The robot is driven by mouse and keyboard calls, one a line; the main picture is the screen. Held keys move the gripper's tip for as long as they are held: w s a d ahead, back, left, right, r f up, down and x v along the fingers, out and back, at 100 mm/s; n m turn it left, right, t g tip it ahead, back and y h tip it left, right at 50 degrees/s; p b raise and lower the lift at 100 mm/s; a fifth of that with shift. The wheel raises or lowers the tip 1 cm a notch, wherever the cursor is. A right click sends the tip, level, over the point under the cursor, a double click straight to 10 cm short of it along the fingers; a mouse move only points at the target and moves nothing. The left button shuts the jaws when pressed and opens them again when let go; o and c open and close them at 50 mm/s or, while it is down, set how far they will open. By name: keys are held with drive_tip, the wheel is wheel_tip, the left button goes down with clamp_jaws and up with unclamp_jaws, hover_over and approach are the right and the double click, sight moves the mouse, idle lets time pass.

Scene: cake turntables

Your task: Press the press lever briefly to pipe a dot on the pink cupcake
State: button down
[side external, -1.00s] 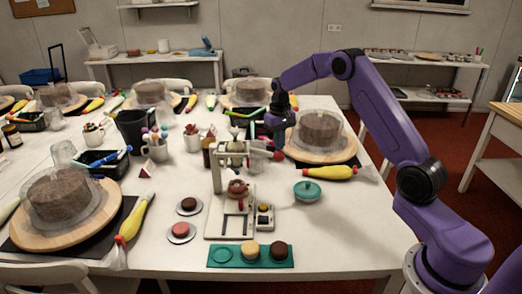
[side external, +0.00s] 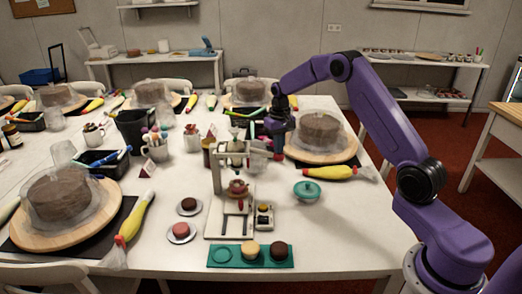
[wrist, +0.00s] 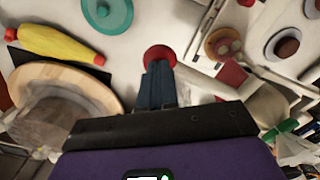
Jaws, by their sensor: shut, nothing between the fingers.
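The press (side external: 217,172) stands on the table with its lever reaching right to a red knob (side external: 278,156). My gripper (side external: 278,150) is shut and empty, with its fingertips down at the knob. In the wrist view the shut fingers (wrist: 158,68) overlap the red knob (wrist: 158,52) and seem to touch it. A pinkish-red cupcake (side external: 238,188) sits under the press head; its top is partly hidden by the frame, so I cannot tell whether it bears a dot. In the wrist view a round orange-brown item with a reddish middle (wrist: 222,43) shows beside the press frame.
A green tray (side external: 222,264) lies in front. A teal lidded pot (side external: 307,190), a yellow piping bag (side external: 330,173) and a covered cake (side external: 320,132) are at right.

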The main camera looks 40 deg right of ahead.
drive_tip(key=shift+f, duration=0.4)
drive_tip(key=shift+s+f, duration=0.1)
drive_tip(key=shift+f, duration=1.4)
wheel_tip(320, 180, up, 9)
drive_tip(key=shift+r, duration=0.1)
idle(0.8)
drive_tip(key=shift+a, duration=0.15)
